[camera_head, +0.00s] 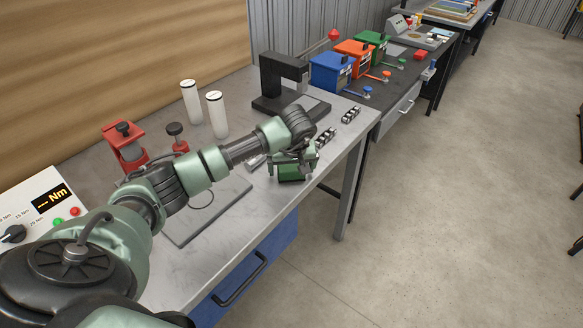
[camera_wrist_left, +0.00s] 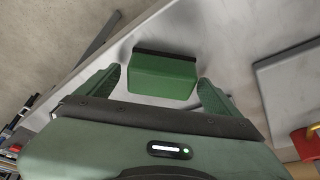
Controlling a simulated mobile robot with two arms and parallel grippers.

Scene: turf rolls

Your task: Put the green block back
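The green block (camera_head: 291,174) rests on the grey workbench near its front edge, below my left gripper (camera_head: 290,160). In the left wrist view the block (camera_wrist_left: 162,78) lies ahead of and between the two fingers, with a gap at each side. One long edge of the block carries a dark strip. My left gripper (camera_wrist_left: 159,77) is open and empty. Its fingers and wrist partly cover the block in the head view. My right gripper is not in view.
A grey plate (camera_head: 202,221) lies left of the block. Metal parts (camera_head: 326,137) lie beyond it, before a black press (camera_head: 283,85). White cylinders (camera_head: 216,115) and a red fixture (camera_head: 126,148) stand toward the wall. Blue (camera_head: 330,74), orange (camera_head: 355,60) and green (camera_head: 372,46) boxes stand farther back.

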